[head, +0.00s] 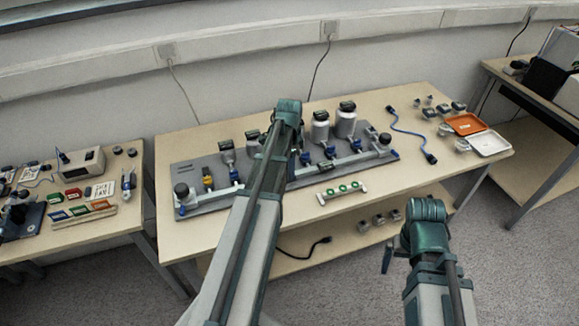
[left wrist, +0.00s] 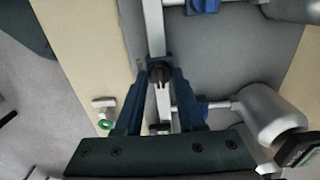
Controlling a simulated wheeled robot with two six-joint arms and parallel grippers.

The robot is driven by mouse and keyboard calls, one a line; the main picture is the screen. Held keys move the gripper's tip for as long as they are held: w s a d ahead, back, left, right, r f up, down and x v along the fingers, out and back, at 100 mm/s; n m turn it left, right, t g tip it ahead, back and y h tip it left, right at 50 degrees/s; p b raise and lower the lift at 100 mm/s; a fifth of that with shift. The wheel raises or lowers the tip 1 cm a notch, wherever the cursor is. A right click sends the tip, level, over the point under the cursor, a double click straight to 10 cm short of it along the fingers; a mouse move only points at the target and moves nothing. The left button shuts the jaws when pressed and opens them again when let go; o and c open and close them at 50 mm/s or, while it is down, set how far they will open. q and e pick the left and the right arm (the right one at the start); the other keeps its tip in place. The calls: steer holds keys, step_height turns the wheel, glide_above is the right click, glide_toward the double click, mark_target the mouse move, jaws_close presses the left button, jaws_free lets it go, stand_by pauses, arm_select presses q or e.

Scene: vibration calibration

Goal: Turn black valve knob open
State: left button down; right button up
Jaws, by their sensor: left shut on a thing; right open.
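The black valve knob (left wrist: 160,72) sits on a pale pipe on the grey board in the left wrist view. My left gripper (left wrist: 160,78) has one finger on each side of it and is shut on it. In the head view my left arm covers the middle of the grey board (head: 213,168), and the left gripper (head: 295,155) reaches down there; the gripped knob is hidden. My right gripper (head: 394,258) is open and empty, in front of the table at the lower right.
The board carries pipes, blue fittings and grey canisters (head: 320,127). A white rack with green rings (head: 342,191) lies in front of it. A blue cable (head: 410,131), an orange tray (head: 466,124) and a white tray (head: 490,143) lie to the right. The table front right is clear.

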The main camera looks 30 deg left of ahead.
arm_select(q)
steer(key=c, duration=0.5)
jaws_free()
steer(key=shift+r, duration=0.1)
step_height(320, 180, up, 14)
steer(key=p, duration=1.4)
steer(key=shift+f, duration=0.2)
steer(key=shift+f, duration=0.1)
step_height(320, 180, down, 13)
steer(key=b, duration=1.3)
steer(key=shift+f+b, duration=0.1)
steer(key=shift+b, duration=0.2)
